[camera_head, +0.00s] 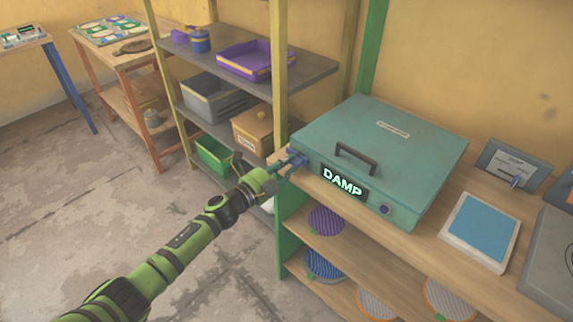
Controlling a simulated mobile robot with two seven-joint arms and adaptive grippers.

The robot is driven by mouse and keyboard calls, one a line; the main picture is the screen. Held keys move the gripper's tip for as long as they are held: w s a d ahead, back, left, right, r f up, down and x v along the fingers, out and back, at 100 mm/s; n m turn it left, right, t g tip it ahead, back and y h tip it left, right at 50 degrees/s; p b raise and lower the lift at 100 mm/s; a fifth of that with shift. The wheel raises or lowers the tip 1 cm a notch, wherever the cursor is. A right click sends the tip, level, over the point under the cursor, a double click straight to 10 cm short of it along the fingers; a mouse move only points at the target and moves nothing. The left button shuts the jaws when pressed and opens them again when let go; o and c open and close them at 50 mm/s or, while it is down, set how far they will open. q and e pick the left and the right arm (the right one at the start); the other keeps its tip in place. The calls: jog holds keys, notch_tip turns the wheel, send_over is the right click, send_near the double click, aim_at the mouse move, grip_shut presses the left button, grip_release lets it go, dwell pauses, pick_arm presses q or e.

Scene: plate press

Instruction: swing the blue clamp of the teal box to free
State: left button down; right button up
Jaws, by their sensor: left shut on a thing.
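The teal box (385,150) sits on the wooden shelf top with its lid down and a dark handle on the lid. A lit sign on its front reads "DAMP". The blue clamp (297,157) is at the box's left front corner. My left arm reaches in from the lower left. My left gripper (286,166) is shut on the blue clamp and partly hides it, so its exact angle is hard to tell. My right gripper is not in view.
A white tray with a blue pad (481,228) and a small grey panel (510,167) stand right of the box. Striped round plates (325,222) lie on the shelves below. A rack (318,72) with bins stands behind my gripper. The floor at left is clear.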

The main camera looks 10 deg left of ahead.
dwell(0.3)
pick_arm(q)
jog(key=c, duration=1.1)
grip_release()
jog(key=v, duration=1.2)
